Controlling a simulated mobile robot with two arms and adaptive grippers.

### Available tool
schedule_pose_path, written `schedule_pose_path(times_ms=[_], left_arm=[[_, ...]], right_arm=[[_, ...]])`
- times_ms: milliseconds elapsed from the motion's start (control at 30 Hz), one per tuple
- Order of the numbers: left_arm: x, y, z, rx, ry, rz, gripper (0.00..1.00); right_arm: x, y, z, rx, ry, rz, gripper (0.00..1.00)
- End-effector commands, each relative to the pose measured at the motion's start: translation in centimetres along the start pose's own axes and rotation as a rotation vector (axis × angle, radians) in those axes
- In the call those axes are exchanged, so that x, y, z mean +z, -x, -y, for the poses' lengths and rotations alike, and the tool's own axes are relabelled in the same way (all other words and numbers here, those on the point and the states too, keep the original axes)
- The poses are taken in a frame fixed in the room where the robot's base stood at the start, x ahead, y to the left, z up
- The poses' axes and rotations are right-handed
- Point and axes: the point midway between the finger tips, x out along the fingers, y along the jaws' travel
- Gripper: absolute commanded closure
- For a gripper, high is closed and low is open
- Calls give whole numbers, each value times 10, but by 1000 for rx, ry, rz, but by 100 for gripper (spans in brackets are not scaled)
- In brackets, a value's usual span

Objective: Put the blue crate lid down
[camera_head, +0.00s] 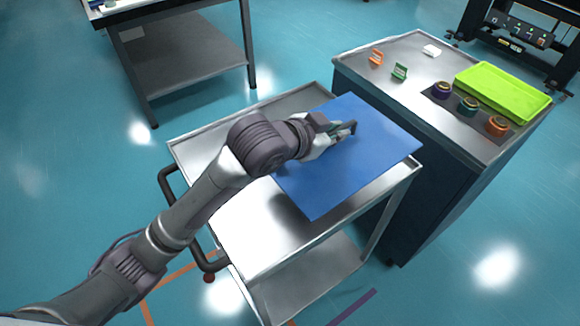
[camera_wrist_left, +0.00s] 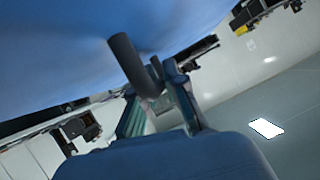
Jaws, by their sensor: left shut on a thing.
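The blue crate lid (camera_head: 375,150) is a flat blue panel over the far right part of the metal cart. My left gripper (camera_head: 340,130) is at the lid's upper middle, shut on its dark handle. In the left wrist view the lid (camera_wrist_left: 60,50) fills the top left as a blurred blue surface. A dark post (camera_wrist_left: 130,60) runs from it down to my left gripper's fingers (camera_wrist_left: 158,105). I cannot tell whether the lid touches the cart. My right gripper is not in view.
The cart (camera_head: 245,235) has a raised rim, a black handle (camera_head: 175,200) and bare metal at front left. A dark cabinet (camera_head: 415,75) beside it holds a green tray (camera_head: 500,88) and several small parts. Another table (camera_head: 185,60) stands at the back left.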

Motion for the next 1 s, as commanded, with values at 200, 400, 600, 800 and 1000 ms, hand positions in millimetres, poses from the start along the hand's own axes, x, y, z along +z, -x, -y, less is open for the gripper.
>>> schedule_pose_path(times_ms=[200,400,600,800,1000], left_arm=[[14,-14,10,27,-14,-7,100],[50,-24,48,25,-12,-6,100],[81,-34,80,24,-11,-10,100],[94,-38,92,26,-13,-13,100],[113,-47,86,28,-11,-10,100]], right_arm=[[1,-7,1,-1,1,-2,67],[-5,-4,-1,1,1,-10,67],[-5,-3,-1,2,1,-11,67],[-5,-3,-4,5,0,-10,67],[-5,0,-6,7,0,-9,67]])
